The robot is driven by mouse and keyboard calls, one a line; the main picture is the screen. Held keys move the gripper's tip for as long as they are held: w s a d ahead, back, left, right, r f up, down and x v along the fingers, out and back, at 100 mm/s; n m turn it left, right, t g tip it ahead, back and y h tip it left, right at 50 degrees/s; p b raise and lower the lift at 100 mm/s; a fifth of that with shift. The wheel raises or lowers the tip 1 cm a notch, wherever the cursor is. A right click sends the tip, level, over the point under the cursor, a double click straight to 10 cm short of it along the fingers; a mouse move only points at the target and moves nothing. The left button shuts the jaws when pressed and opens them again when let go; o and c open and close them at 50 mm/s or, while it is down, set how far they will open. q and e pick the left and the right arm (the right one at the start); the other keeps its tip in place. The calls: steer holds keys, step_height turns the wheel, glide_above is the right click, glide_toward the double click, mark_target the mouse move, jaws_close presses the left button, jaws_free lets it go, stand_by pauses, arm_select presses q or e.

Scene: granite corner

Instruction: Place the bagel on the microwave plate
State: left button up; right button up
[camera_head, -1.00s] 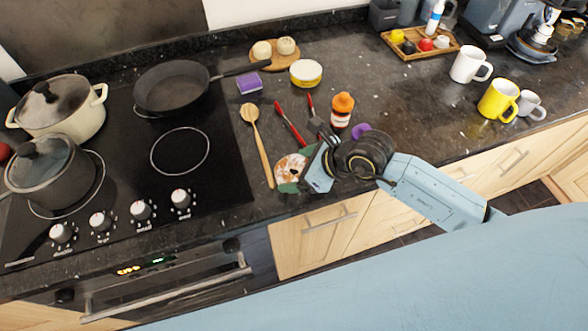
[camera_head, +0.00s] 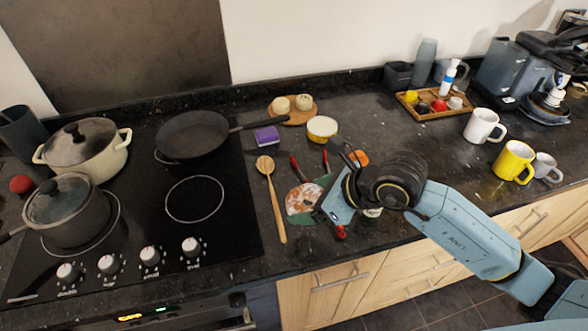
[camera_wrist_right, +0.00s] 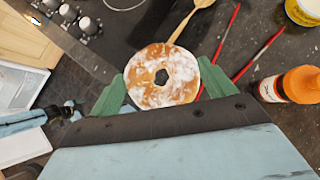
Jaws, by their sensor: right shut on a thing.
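The bagel (camera_head: 304,199), a browned ring with white topping, is in my right gripper (camera_head: 315,199). In the right wrist view the bagel (camera_wrist_right: 160,76) sits between the two green fingertips of the right gripper (camera_wrist_right: 155,90), with its hole facing the camera. The right gripper is shut on it, over the counter to the right of the wooden spoon. I cannot tell its exact height above the counter. No microwave or microwave plate can be made out. My left gripper cannot be made out in either view.
A wooden spoon (camera_head: 272,195), red-handled utensils (camera_head: 298,168) and an orange-capped bottle (camera_wrist_right: 290,85) lie or stand close to the gripper. The bottle is partly hidden by my arm. A hob with pots (camera_head: 85,150) is left; mugs (camera_head: 484,126) stand right.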

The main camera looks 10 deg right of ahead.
steer(key=shift+w+d+r, duration=0.1)
steer(key=shift+w+r, duration=0.05)
steer(key=shift+r, duration=0.25)
steer(key=w+d+r+m+t+h+b, duration=0.1)
steer(key=d+r+m+h+b, duration=0.1)
steer(key=d+b, duration=0.3)
steer(key=shift+w+d+r+m+t+b, duration=0.25)
steer(key=shift+d+r+m+t+b, duration=0.25)
steer(key=shift+d+m, duration=0.5)
steer(key=shift+d+r, duration=0.1)
